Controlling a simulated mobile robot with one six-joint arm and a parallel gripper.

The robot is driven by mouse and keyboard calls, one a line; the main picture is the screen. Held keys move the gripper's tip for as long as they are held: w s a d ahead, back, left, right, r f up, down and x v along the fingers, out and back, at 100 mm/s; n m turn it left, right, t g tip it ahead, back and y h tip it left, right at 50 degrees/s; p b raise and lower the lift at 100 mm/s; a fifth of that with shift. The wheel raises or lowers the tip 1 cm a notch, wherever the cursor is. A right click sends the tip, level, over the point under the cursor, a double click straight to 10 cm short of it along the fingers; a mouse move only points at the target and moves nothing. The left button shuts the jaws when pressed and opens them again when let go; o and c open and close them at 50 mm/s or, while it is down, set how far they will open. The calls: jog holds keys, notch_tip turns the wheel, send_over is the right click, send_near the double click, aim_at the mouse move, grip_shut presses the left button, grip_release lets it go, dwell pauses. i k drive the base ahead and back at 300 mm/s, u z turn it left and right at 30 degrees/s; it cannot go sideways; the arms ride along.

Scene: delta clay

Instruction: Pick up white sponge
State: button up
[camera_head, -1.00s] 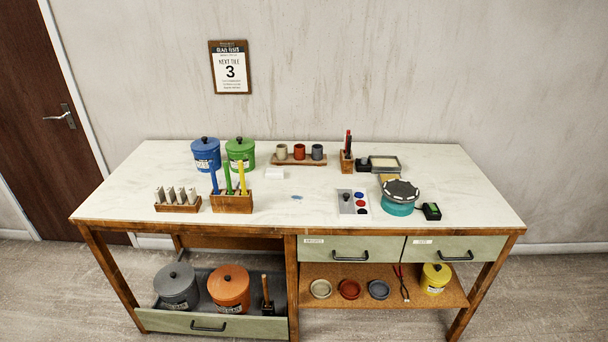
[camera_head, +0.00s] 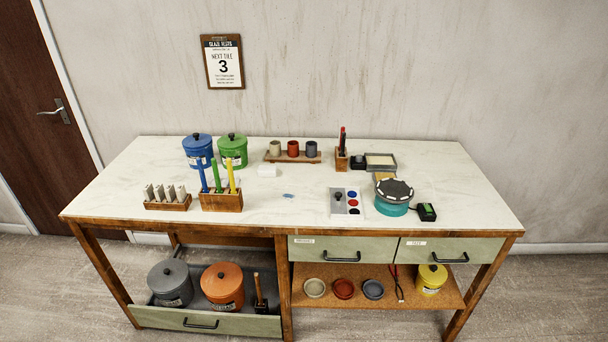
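My gripper is not in view.
A wooden holder (camera_head: 222,202) with tall coloured sticks stands front left. The cup rack (camera_head: 292,157) is behind.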

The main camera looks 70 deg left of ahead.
aim_at(263, 170)
jog(key=z, duration=0.75)
jog(key=k, duration=2.6)
jog(key=u, duration=0.55)
